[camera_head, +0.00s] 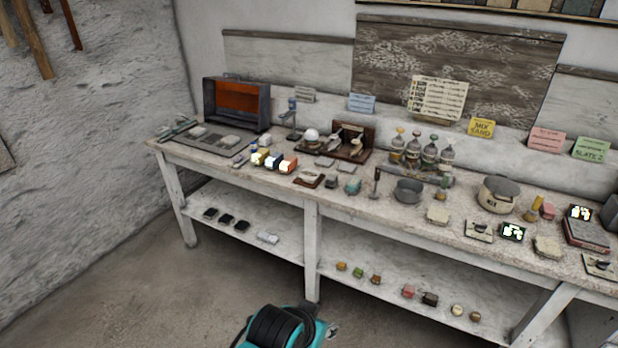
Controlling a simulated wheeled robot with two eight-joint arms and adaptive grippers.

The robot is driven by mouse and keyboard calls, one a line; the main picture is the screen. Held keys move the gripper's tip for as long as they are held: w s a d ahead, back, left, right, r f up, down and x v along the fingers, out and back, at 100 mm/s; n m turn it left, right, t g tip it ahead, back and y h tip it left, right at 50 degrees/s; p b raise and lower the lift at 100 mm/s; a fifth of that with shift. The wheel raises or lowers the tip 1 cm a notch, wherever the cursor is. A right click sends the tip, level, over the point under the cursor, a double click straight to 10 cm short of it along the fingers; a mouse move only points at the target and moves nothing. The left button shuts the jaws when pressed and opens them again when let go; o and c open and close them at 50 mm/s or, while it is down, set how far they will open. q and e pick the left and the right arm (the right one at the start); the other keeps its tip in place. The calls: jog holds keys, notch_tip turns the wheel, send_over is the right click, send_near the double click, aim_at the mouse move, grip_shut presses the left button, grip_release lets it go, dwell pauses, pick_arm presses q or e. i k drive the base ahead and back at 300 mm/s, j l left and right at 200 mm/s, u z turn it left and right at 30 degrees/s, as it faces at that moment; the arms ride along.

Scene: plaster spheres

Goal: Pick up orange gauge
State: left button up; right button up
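Three small box-shaped pieces stand in a row on the left half of the workbench, with yellow, dark blue and orange colouring. The piece with orange sides (288,164) is the right one of the three and may be the orange gauge; it is too small to tell for sure. It stands free on the bench top. A yellow-orange upright piece (534,208) also stands towards the right end of the bench.
The long white workbench (400,208) is crowded. Near the orange-sided piece are a small wooden tray (309,179) and a dark-framed box with an orange interior (237,100). A grey pot (408,190) stands further right. The lower shelf (385,295) holds small blocks.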

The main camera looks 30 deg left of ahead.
aim_at(288, 164)
jog(key=i+j, duration=0.55)
jog(key=i+j+u, duration=0.1)
jog(key=i+j, duration=0.4)
jog(key=i, duration=0.25)
